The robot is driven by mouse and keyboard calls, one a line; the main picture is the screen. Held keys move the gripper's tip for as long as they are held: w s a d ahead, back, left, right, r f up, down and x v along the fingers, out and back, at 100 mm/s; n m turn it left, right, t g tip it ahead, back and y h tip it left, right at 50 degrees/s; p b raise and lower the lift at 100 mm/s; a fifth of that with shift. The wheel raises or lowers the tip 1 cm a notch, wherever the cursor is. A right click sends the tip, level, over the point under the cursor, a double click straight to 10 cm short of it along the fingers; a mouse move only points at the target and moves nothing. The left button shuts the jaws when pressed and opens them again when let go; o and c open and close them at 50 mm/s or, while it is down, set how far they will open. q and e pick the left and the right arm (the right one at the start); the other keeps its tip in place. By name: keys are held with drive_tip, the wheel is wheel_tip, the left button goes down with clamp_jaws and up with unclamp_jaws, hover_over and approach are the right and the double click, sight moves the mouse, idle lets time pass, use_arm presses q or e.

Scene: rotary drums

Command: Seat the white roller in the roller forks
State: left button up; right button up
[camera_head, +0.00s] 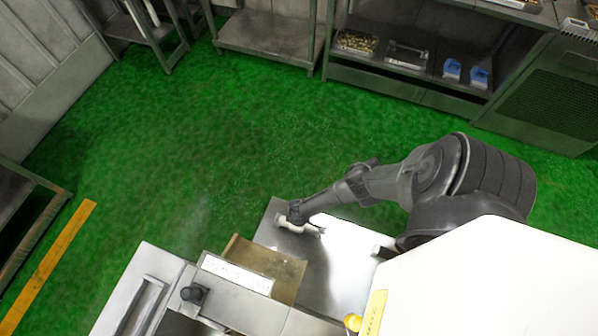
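One dark grey arm of mine comes in from the right and reaches left over a shiny metal plate (335,268). At its end is my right gripper (302,227), small and pale, just above or at the plate's upper left part. Its fingers are too small to tell open from shut. I cannot tell whether the pale shape there is only gripper or includes the white roller. I cannot make out the roller or the roller forks for certain anywhere. My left gripper is not in view.
A metal machine with a dark knob (192,293), a brown block (262,262) and a white label strip (236,273) stands at the bottom. A large white panel (480,285) fills the lower right. Shelves with trays and blue bins (452,70) line the back. The green floor (190,150) is clear.

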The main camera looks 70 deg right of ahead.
drive_tip(key=c, duration=1.3)
drive_tip(key=shift+r, duration=0.1)
